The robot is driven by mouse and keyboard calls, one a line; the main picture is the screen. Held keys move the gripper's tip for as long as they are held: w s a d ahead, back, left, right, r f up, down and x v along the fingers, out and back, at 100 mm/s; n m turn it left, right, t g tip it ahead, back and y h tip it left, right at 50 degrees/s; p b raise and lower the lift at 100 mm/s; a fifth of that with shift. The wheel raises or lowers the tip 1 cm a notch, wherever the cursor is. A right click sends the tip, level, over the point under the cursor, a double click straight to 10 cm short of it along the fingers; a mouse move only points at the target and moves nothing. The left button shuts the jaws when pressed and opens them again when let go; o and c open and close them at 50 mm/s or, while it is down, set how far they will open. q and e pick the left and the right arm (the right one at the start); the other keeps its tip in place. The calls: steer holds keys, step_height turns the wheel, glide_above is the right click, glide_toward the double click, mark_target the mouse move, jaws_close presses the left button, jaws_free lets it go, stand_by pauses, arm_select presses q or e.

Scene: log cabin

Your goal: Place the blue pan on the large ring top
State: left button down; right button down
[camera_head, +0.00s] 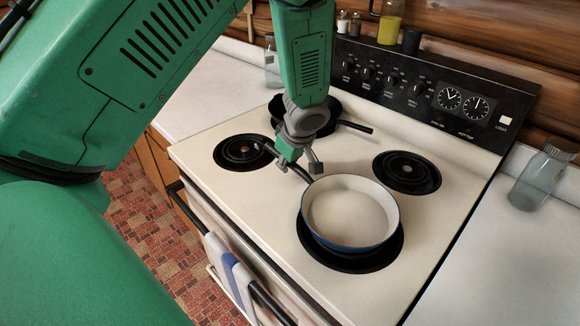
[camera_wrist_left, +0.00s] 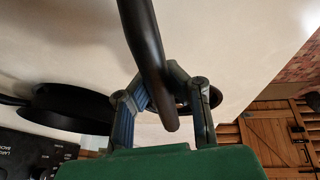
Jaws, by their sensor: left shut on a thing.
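The blue pan (camera_head: 350,212), cream inside with a blue outer wall, is over the large front right burner ring (camera_head: 368,262). The ring's black edge shows below and right of the pan. I cannot tell whether the pan touches it. My left gripper (camera_head: 290,164) is shut on the pan's dark handle, left of the pan. In the left wrist view the handle (camera_wrist_left: 148,50) runs between the fingers of the left gripper (camera_wrist_left: 163,88). The pan's bowl is out of that view. My right gripper is not in view.
A black pan (camera_head: 345,110) sits on the back left burner. The front left burner (camera_head: 243,152) and back right burner (camera_head: 407,172) are bare. A glass jar (camera_head: 541,180) stands on the right counter. Towels (camera_head: 230,268) hang on the oven rail.

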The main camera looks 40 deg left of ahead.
arm_select(q)
steer(key=shift+w+d+f, duration=0.1)
steer(key=shift+d+f, duration=0.05)
steer(key=shift+f, duration=0.25)
steer(key=shift+d+r, duration=0.15)
steer(key=shift+d, duration=0.45)
steer(key=c, duration=1.6)
jaws_free()
steer(key=shift+c, duration=0.2)
steer(key=shift+a+f, duration=0.2)
steer(key=shift+a, duration=0.3)
steer(key=shift+r, duration=0.2)
steer(key=v, duration=1.1)
steer(key=shift+d, duration=0.5)
steer(key=shift+a+r, duration=0.15)
steer(key=shift+r, duration=0.2)
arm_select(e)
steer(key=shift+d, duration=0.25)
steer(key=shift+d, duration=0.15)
